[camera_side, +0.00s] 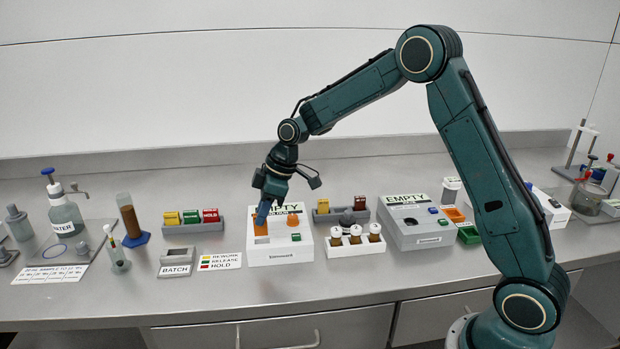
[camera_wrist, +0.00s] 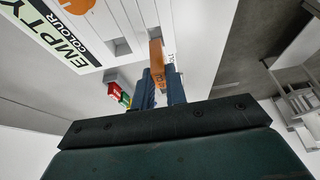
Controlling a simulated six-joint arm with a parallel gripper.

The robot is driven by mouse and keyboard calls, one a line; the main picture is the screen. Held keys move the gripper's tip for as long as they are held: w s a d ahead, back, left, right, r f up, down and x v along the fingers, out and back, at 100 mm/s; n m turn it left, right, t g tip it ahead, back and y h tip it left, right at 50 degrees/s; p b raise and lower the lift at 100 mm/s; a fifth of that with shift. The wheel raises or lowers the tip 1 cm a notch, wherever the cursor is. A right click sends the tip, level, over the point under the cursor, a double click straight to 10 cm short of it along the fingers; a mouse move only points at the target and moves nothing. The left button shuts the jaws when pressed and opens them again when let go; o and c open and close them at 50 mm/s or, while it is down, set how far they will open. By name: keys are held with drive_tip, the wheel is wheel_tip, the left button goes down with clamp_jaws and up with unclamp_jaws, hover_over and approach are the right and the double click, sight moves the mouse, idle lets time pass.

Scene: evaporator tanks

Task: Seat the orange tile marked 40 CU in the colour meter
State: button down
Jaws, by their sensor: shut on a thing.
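My gripper (camera_side: 262,213) points down over the left part of the colour meter (camera_side: 281,257). It is shut on the orange tile (camera_side: 260,229). In the wrist view the tile (camera_wrist: 156,57) stands on edge between the blue fingers (camera_wrist: 161,88), with small print on its side. The colour meter is a white box with an EMPTY label, an orange disc and a green button. Its white top (camera_wrist: 105,22) also shows in the wrist view, with a dark slot beside the tile. I cannot tell whether the tile's lower edge touches the meter.
A grey rack (camera_side: 193,227) with yellow, green and red blocks stands left of the meter. A white rack (camera_side: 355,248) of small bottles stands close on its right, beside a larger grey instrument (camera_side: 416,230). A RESUME/RELEASE/HOLD card (camera_side: 220,261) lies at the left.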

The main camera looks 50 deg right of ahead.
sight(264, 234)
drive_tip(key=shift+f, duration=0.25)
drive_tip(key=shift+f, duration=2.05)
drive_tip(key=shift+f, duration=0.1)
drive_tip(key=c, duration=1.4)
unclamp_jaws()
drive_tip(key=shift+c, duration=0.2)
drive_tip(key=v, duration=1.2)
